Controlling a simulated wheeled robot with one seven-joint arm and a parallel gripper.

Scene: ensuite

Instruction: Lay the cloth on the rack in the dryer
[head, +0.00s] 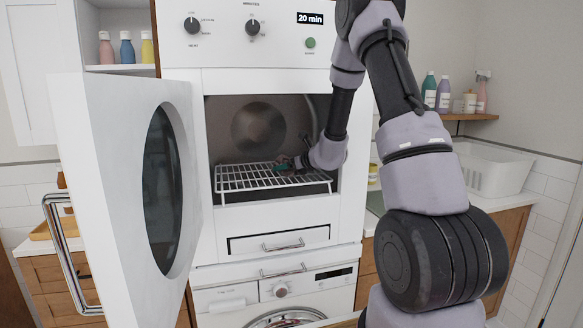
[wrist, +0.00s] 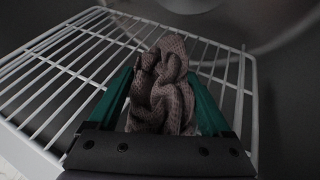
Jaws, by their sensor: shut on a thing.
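The cloth (wrist: 160,92) is a bunched, grey-brown textured piece in the wrist view. My gripper (wrist: 165,85) is shut on it, with a green finger on each side. The white wire rack (wrist: 62,75) lies behind and below the cloth in the wrist view. Whether the cloth touches the rack I cannot tell. In the head view the rack (head: 245,178) sits in the open dryer (head: 262,110), and my gripper (head: 288,165) is inside, over its right part. The cloth cannot be made out in the head view.
The dryer door (head: 120,190) stands open to the left. The cavity walls surround my gripper closely on the right. The left part of the rack is bare. A drawer (head: 280,240) and a washing machine (head: 275,290) are below. A white basket (head: 490,170) stands on the right counter.

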